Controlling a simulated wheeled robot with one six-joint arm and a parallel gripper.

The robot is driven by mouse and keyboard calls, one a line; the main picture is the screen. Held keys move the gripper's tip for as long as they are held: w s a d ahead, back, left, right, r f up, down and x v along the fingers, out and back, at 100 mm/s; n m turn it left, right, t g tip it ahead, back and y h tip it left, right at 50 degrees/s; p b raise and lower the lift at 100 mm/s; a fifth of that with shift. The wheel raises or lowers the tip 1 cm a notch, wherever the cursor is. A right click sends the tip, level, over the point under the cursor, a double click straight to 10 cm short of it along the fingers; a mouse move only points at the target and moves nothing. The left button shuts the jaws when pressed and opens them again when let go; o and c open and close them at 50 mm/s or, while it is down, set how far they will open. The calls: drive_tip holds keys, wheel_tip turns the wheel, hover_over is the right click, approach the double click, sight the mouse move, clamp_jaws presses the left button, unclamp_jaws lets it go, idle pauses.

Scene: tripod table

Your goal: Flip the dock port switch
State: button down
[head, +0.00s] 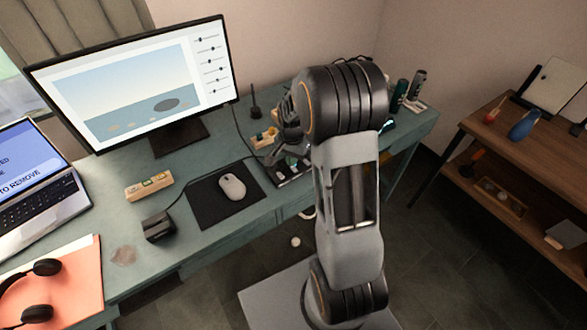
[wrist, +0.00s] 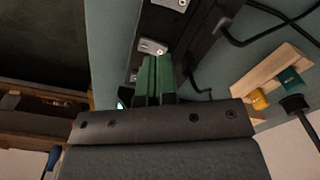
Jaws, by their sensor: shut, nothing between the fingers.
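A dark dock (head: 287,172) lies near the front edge of the desk, right of the mouse mat and partly behind my arm. In the wrist view the dock (wrist: 200,38) is a long dark body with pale metal plates (wrist: 152,47) on its face; which plate carries the switch is not clear. My gripper (wrist: 154,62) has green fingertips, shut together and empty. In the wrist view the tips overlap the lower part of the dock, just below one metal plate. Whether they touch it cannot be told. In the head view my arm hides much of the contact area.
A wooden block (wrist: 250,90) with yellow and teal pieces stands beside the dock; black cables (wrist: 276,41) run near it. The mouse (head: 232,187) lies on its mat to the left, with the monitor (head: 140,84) behind. A brown shelf (head: 545,147) stands right, across open floor.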

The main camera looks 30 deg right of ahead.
drive_tip(key=shift+f+b, duration=0.7)
drive_tip(key=shift+f, duration=0.35)
drive_tip(key=shift+r, duration=0.15)
idle(0.4)
drive_tip(key=shift+r+p, duration=2.7)
drive_tip(key=shift+r, duration=0.7)
drive_tip(key=shift+n, duration=0.3)
drive_tip(key=s+a+r+n+t, duration=0.1)
drive_tip(key=s+a+r+n, duration=0.4)
drive_tip(key=s+r, duration=0.2)
drive_tip(key=s+a+r+n+t, duration=0.2)
drive_tip(key=s+a+r+n, duration=0.3)
drive_tip(key=s+r, duration=0.2)
drive_tip(key=shift+s+t, duration=0.3)
drive_tip(key=shift+s, duration=0.8)
